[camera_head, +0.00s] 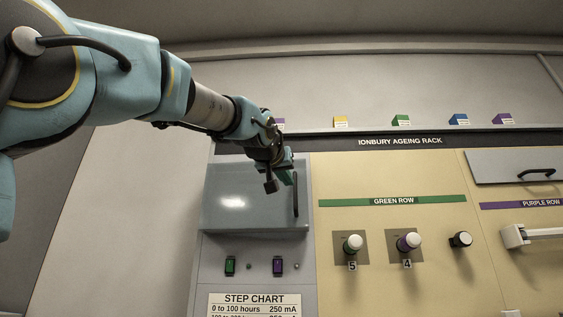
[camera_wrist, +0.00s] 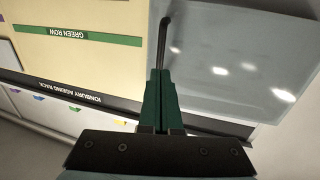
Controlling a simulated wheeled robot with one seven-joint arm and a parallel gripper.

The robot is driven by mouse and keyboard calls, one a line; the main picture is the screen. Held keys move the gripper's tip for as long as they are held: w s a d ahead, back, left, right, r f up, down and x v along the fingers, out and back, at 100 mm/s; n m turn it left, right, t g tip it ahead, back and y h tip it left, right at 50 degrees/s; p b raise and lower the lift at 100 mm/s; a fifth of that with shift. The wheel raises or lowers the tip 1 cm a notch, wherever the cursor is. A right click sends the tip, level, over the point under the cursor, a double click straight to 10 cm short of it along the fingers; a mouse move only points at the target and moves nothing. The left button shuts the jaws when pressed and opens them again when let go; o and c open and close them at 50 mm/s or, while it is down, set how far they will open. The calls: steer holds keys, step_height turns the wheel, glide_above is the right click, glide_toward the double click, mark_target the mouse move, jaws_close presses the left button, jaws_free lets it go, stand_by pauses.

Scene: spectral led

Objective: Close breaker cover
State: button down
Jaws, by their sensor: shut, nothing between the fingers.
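The breaker cover (camera_head: 240,200) is a smooth grey panel on the left of the rack. It also fills the right of the wrist view (camera_wrist: 235,60). Its dark upright bar handle (camera_head: 296,198) is along its right edge and shows in the wrist view (camera_wrist: 163,38). The cover lies over the area above the switches; I cannot tell whether it is fully flush. My gripper (camera_head: 287,178) is at the upper part of the cover, close to the handle. In the wrist view its green fingers (camera_wrist: 160,78) are together and empty, near one handle end. Contact is unclear.
Green and purple switches (camera_head: 254,266) and a step chart (camera_head: 254,301) are below the cover. Knobs (camera_head: 353,244) stick out on the beige panel to the right. Coloured blocks (camera_head: 401,120) sit on the ledge above. A second grey cover (camera_head: 500,168) is at the far right.

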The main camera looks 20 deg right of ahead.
mark_target(295, 191)
steer(key=p+x, duration=0.2)
steer(key=x, duration=0.3)
steer(key=shift+a, duration=0.1)
steer(key=shift+w, duration=0.1)
steer(key=shift+w+d+f+b, duration=0.25)
steer(key=shift+w+d+b, duration=0.25)
steer(key=shift+b, duration=0.4)
steer(key=shift+d+r+t+y, duration=0.1)
steer(key=shift+r+t+y, duration=0.1)
steer(key=shift+t+y, duration=0.15)
steer(key=shift+s, duration=0.1)
